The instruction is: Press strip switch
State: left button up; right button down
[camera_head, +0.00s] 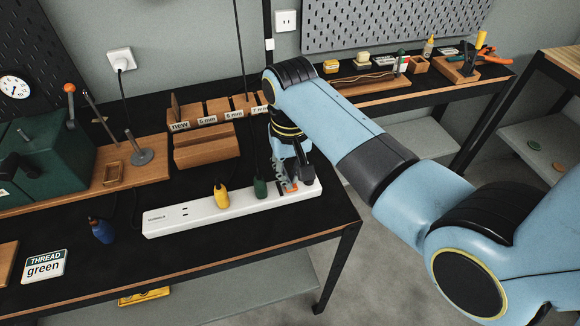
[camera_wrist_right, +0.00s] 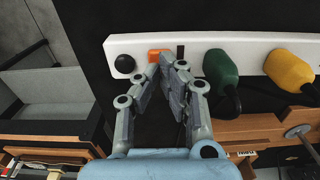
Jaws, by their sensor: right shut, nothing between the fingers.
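A white power strip (camera_head: 200,211) lies on the black bench top, with a yellow plug (camera_head: 221,194) and a green plug (camera_head: 260,187) in it. Its orange switch (camera_head: 293,186) is near the right end, partly behind my right gripper (camera_head: 288,181). In the right wrist view, the switch (camera_wrist_right: 158,55) shows beside a round black part at the strip's end. My right gripper (camera_wrist_right: 166,62) is shut and empty, its fingertips right at the switch; whether they touch it I cannot tell. My left gripper is not in view.
A blue plug (camera_head: 102,230) and a "THREAD green" card (camera_head: 45,266) lie on the bench left of the strip. Labelled wooden blocks (camera_head: 207,145) stand behind it. A green machine (camera_head: 45,155) is at the left. The bench front is mostly clear.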

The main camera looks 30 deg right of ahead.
jog(key=shift+f, duration=0.1)
dwell(0.3)
jog(key=shift+f, duration=0.6)
jog(key=shift+r, duration=0.2)
jog(key=shift+r+p, duration=0.5)
jog(key=shift+r, duration=1.05)
notch_tip(320, 180, up, 6)
dwell(0.5)
